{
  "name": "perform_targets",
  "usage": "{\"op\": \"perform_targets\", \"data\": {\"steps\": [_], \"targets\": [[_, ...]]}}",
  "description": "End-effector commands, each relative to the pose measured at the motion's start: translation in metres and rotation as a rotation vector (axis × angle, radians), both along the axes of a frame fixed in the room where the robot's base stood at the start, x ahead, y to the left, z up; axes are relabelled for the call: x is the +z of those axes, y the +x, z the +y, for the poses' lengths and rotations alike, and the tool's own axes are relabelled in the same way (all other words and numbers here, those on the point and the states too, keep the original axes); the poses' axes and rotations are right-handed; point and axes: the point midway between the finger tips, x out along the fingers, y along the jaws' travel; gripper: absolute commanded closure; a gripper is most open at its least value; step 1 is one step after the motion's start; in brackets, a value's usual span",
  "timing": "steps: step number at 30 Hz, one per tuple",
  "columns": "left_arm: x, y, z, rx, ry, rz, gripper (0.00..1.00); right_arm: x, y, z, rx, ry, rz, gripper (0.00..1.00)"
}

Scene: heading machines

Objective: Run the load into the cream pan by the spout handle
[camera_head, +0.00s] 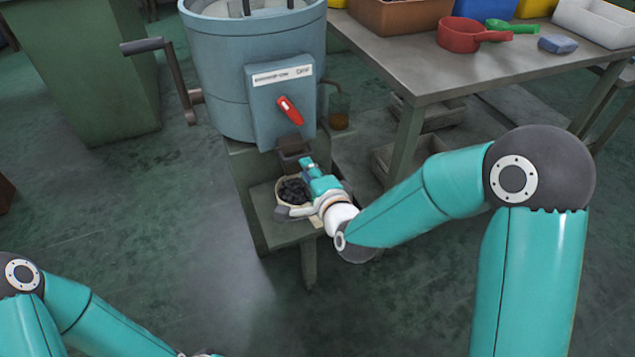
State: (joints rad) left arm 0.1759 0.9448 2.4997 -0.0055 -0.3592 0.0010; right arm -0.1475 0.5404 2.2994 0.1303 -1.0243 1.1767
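A blue-grey machine drum (255,70) stands left of the middle. Its front box carries a red handle (290,110), slanting down to the right, which nothing touches. Below the box is a dark spout (293,150). The cream pan (279,202) sits on a stand under the spout and has dark lumps (293,191) in it. My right gripper (296,188) is at the pan, below the red handle, with its fingers apart, and hides the pan's right side. I cannot tell whether it touches the pan. My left gripper is cut off at the bottom edge.
A crank handle (160,70) juts from the drum's left side. A grey table (440,75) at right holds bins, a red scoop (468,35), a green scoop (512,26) and a blue block (557,44). A green cabinet (85,75) stands back left. The floor at front is clear.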

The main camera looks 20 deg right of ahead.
Motion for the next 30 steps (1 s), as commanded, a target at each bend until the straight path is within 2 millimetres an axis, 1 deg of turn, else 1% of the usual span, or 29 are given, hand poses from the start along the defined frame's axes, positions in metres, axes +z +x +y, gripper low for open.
{"op": "perform_targets", "data": {"steps": [1,3,6,10,15,30], "targets": [[0.0,0.0,0.0,0.0,0.0,0.0,0.6,0.003,-0.011,-0.001,0.001,0.0,0.001,0.78],[0.0,0.0,0.0,0.0,0.0,0.0,0.6,0.005,-0.023,-0.003,0.001,0.0,0.001,0.78],[0.0,0.0,0.0,0.0,0.0,0.0,0.6,0.008,-0.038,-0.004,0.001,0.0,0.0,0.78],[0.0,0.0,0.0,0.0,0.0,0.0,0.6,0.01,-0.049,-0.005,0.001,0.0,0.001,0.78],[0.0,0.0,0.0,0.0,0.0,0.0,0.6,0.011,-0.053,-0.006,0.001,0.0,0.0,0.78],[-0.001,0.0,0.0,0.0,0.0,0.0,0.6,0.011,-0.053,-0.006,0.0,0.0,0.001,0.78]]}}
